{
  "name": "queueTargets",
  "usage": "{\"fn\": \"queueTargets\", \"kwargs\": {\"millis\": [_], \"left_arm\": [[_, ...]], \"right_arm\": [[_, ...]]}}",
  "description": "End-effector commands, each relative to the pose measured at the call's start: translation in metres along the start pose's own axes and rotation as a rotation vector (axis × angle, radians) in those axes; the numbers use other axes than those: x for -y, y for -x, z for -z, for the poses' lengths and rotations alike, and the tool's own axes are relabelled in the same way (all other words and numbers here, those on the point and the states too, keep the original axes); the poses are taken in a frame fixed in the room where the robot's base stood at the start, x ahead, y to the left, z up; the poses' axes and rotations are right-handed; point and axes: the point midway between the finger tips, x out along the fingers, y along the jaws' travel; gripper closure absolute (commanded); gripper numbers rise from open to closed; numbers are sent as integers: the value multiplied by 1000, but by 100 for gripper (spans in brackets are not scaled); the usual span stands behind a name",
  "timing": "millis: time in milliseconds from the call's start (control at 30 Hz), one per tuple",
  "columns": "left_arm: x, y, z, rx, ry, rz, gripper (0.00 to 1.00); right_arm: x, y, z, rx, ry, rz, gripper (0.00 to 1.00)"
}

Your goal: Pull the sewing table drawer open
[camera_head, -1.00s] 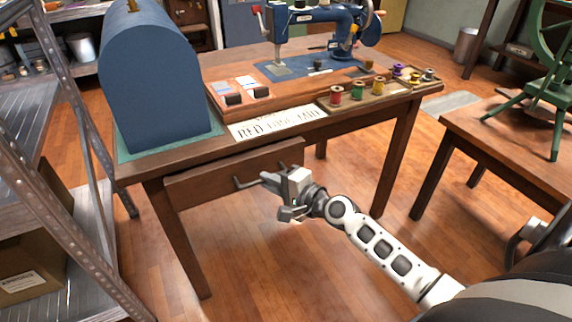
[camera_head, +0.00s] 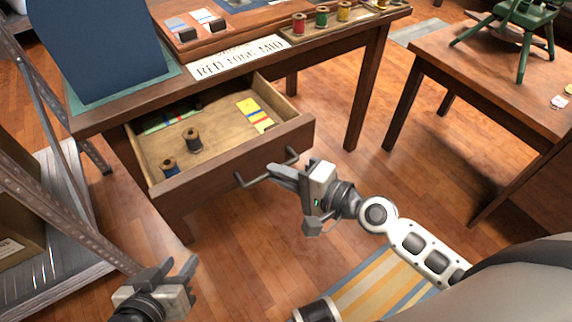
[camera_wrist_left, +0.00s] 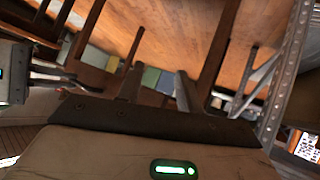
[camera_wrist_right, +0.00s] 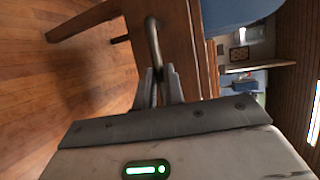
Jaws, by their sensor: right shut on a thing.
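The sewing table (camera_head: 110,118) has its wooden drawer (camera_head: 215,178) pulled out, with the inside showing. A dark metal bar handle (camera_head: 252,180) is on the drawer front. My right gripper (camera_head: 278,170) is shut on this handle; the right wrist view shows the handle bar (camera_wrist_right: 152,40) between the fingers (camera_wrist_right: 159,82). My left gripper (camera_head: 179,264) is open and empty at the lower left, apart from the drawer. Its spread fingers also show in the left wrist view (camera_wrist_left: 157,85).
A metal shelf (camera_head: 65,225) is at left, another table (camera_head: 500,95) at right.

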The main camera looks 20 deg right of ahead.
Motion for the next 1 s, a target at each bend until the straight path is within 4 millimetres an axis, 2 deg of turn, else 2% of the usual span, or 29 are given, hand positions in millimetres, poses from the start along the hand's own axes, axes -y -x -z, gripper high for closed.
{"fn": "queueTargets", "kwargs": {"millis": [367, 400, 433, 467, 867, 1000], "left_arm": [[0, -1, -3, 7, 2, 1, 64], [0, 0, -3, 8, 2, 1, 64], [0, 0, -3, 8, 2, 1, 64], [0, 0, -3, 7, 2, 1, 64], [0, 1, 0, -2, 2, 1, 64], [1, 0, -2, -1, 3, 1, 64]], "right_arm": [[0, 1, 0, 0, 1, -1, 100], [0, 1, 0, 0, 1, -1, 78], [0, 1, 0, 0, 1, -1, 70], [0, 1, 0, 1, 1, -1, 68], [0, 1, -1, 1, 0, 0, 68], [-2, 8, 0, 1, 1, -2, 68]]}}
